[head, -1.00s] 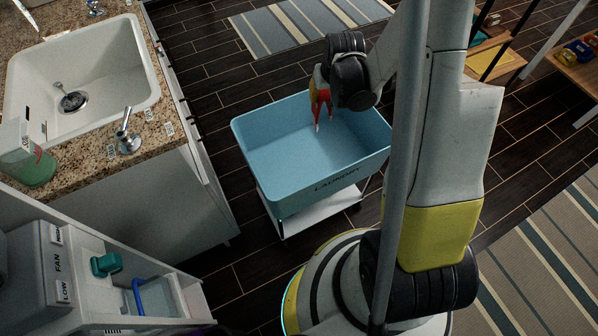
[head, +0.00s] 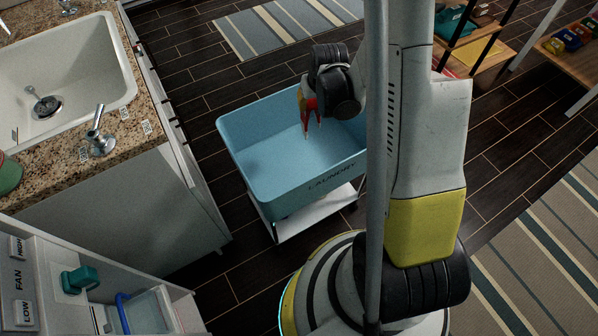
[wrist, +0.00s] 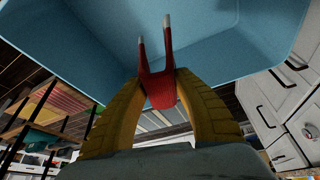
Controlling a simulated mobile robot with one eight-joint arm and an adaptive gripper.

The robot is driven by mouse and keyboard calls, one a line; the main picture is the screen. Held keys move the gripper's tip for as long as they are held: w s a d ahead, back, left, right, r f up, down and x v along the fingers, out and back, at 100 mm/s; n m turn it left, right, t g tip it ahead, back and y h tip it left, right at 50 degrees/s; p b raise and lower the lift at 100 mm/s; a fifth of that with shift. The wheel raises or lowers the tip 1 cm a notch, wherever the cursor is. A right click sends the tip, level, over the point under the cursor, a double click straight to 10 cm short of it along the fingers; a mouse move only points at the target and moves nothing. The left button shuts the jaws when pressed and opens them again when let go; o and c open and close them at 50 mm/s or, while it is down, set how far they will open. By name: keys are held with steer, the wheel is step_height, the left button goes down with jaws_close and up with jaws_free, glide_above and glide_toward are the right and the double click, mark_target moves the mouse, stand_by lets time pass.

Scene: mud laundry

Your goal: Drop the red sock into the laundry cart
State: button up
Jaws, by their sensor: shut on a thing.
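The blue laundry cart (head: 295,184) stands upright on its white wheeled base, with LAUNDRY on its front wall. Its visible floor looks empty. My gripper (head: 310,101) is above the cart's interior, toward its right side. Its yellow fingers are shut on the red sock (head: 312,112), which hangs down with two pale-tipped ends. In the wrist view, the sock (wrist: 162,94) is pinched between the finger ends and its two prongs point toward the cart (wrist: 85,35). How far the sock is above the cart floor is hard to tell.
A counter with a sink (head: 75,75) and tap stands to the left. A cabinet with FAN buttons (head: 18,275) is at the lower left. A striped rug (head: 285,27) lies behind the cart, another at right. Shelves (head: 478,50) stand at the upper right.

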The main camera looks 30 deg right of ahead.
steer(key=o, duration=1.1)
steer(key=shift+c, duration=0.2)
steer(key=shift+r, duration=0.1)
steer(key=v, duration=1.2)
steer(key=shift+s+a, duration=0.1)
